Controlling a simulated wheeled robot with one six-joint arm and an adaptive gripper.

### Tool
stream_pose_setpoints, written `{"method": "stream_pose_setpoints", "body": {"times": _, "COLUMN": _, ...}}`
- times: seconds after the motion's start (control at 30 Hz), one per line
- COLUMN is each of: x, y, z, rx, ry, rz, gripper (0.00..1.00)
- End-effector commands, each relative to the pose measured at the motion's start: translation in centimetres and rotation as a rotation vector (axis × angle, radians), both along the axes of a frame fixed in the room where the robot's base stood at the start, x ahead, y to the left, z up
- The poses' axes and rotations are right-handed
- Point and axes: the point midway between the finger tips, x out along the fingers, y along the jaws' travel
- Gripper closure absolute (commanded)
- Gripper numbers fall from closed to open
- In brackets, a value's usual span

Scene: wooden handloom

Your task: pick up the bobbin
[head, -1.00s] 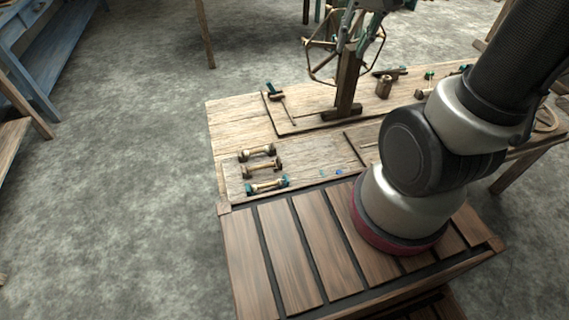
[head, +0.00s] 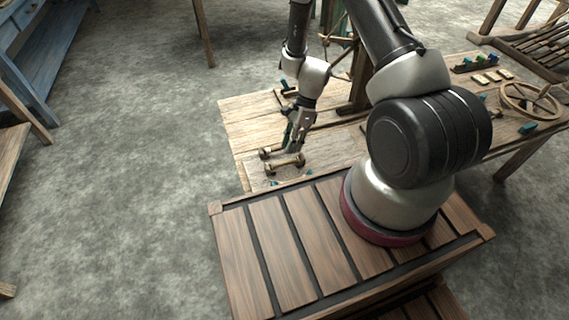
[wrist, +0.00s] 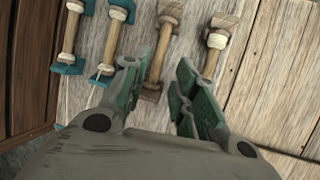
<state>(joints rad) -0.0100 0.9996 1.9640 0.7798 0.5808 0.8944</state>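Several bobbins lie side by side on a pale wooden board. In the wrist view, two have teal ends, the leftmost (wrist: 72,33) and its neighbour (wrist: 109,42). Two have plain wooden ends, one in the middle (wrist: 163,45) and one at right (wrist: 214,52). My gripper (wrist: 157,68) is open and empty, its fingertips on either side of the middle wooden bobbin's near part in the picture. I cannot tell whether they touch it. In the head view, my gripper (head: 291,148) points down over the bobbins, and a wooden bobbin (head: 285,166) shows just beneath it.
The worktable (head: 238,122) carries a spoked wheel (head: 530,101) and a rack with coloured pieces (head: 474,63) at right. The slatted wooden top (head: 260,228) is in front. Open floor lies to the left.

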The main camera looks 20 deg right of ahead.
Motion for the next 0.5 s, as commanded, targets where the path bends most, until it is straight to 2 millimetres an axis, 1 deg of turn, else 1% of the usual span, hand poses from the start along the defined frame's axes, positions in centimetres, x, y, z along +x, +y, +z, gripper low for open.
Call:
{"method": "stream_pose_setpoints", "body": {"times": 0.33, "x": -1.4, "y": 2.1, "z": -4.4, "rx": 0.000, "ry": 0.001, "rz": 0.004, "gripper": 0.71}}
{"method": "stream_pose_setpoints", "body": {"times": 0.4, "x": -1.5, "y": 2.4, "z": -5.0, "rx": 0.000, "ry": 0.000, "rz": 0.003, "gripper": 0.71}}
{"method": "stream_pose_setpoints", "body": {"times": 0.5, "x": -1.6, "y": 2.5, "z": -5.4, "rx": 0.000, "ry": -0.001, "rz": 0.003, "gripper": 0.71}}
